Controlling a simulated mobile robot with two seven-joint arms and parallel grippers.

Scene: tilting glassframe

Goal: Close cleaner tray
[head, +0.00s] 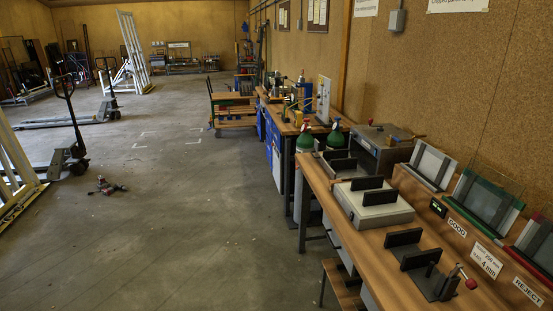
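Neither of my grippers shows in the head view. A grey metal box (378,146) stands on the workbench against the right wall and may be the cleaner. A low tray-like part (343,173) with black upright blocks sits at its left front side and appears to stick out from it. No label naming the cleaner is readable, so I cannot be sure of this. Closer to me, a pale flat box (372,212) carries two black blocks. A black fixture (425,266) with a red-knobbed lever (470,284) stands nearest on the bench.
Framed glass panes stand in holders (485,208) along the bench's right side, above GOOD and REJECT labels. A pallet jack (72,130) and a small red-and-dark object (105,186) are on the left floor. The middle floor is clear.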

